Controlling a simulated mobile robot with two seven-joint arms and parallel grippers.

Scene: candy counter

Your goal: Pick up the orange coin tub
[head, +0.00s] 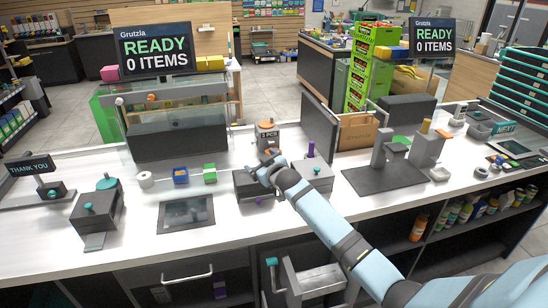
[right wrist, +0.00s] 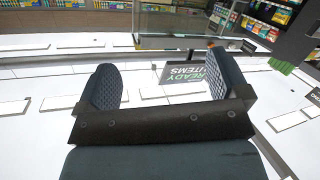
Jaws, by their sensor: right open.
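A tub with an orange lid (head: 267,134) and a dark "5 PCS" label stands on the white counter, at the middle of the head view. I take it to be the orange coin tub. My right gripper (head: 260,169) is in front of it, on the near side, over a dark box (head: 252,187). It looks apart from the tub. In the right wrist view the two fingers (right wrist: 160,80) are spread with nothing held between them, and I cannot make out the tub there. My left gripper is not in view.
Left are a green-and-white block (head: 210,173), a blue-and-yellow block (head: 180,176) and a flat dark screen (head: 187,213). A dark upright panel (head: 319,129) rises right of the tub.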

